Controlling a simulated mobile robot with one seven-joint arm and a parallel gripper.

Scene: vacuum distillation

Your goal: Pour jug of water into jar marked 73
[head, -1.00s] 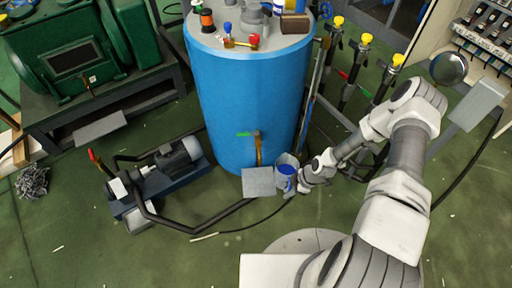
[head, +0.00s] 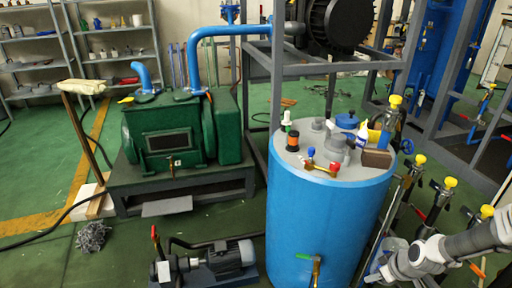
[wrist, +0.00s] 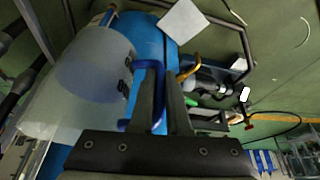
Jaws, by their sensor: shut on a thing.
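My gripper (wrist: 165,95) is shut on the blue handle (wrist: 158,112) of a translucent jug, seen in the wrist view. The jug (wrist: 90,80) fills the left of that view and has dark marks on its side. I cannot tell its water level. In the head view the jug (head: 392,246) is at the lower right, beside the blue tank, partly hidden by the tank and my arm. No jar with a readable 73 shows; the small containers on the tank top are too small to read.
The blue tank (head: 325,215) carries a white bottle (head: 287,121), an orange-and-black container (head: 293,141), a red-handled valve (head: 322,167) and a brown box (head: 377,158). Yellow-capped pipes (head: 408,185) stand right of it. A green machine (head: 180,135) and a pump (head: 225,258) are left. Shelves stand behind.

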